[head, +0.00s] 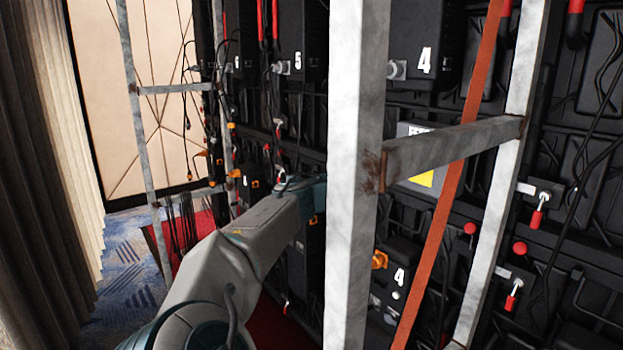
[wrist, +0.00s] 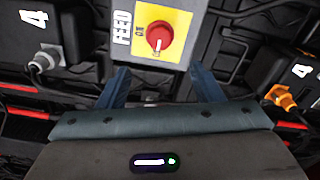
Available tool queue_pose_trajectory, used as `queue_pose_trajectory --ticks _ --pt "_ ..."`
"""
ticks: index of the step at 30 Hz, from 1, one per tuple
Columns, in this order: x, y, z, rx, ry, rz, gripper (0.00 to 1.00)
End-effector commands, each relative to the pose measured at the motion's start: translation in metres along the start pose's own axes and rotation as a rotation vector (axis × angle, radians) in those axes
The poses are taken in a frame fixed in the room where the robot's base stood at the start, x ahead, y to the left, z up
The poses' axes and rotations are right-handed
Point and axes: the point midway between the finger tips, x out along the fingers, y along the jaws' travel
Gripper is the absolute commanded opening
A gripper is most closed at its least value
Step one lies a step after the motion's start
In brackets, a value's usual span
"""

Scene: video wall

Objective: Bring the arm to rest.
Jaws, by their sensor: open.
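My arm (head: 265,222) reaches from the bottom of the head view towards the black video wall. Its end passes behind a grey metal post, so the gripper is mostly hidden there. In the wrist view my gripper (wrist: 158,70) is open, with two blue-grey fingers apart and nothing between them. Beyond the fingertips is a red knob (wrist: 159,37) on a yellow plate marked FEED. The knob looks clear of both fingers. A white mark shows at its lower edge.
A grey upright post (head: 352,200) and a cross brace (head: 455,145) stand close to my arm. An orange strap (head: 450,200) slants behind the brace. Cables and red-handled levers (head: 537,215) stick out from the wall. Carpet (head: 125,265) lies open at left beside curtains (head: 40,180).

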Motion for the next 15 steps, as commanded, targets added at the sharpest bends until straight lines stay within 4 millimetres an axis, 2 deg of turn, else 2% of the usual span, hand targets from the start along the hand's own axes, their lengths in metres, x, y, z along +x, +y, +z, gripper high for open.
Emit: queue_pose_trajectory --ticks 15 --pt "0.078 0.001 0.002 0.000 -0.004 0.000 0.60"
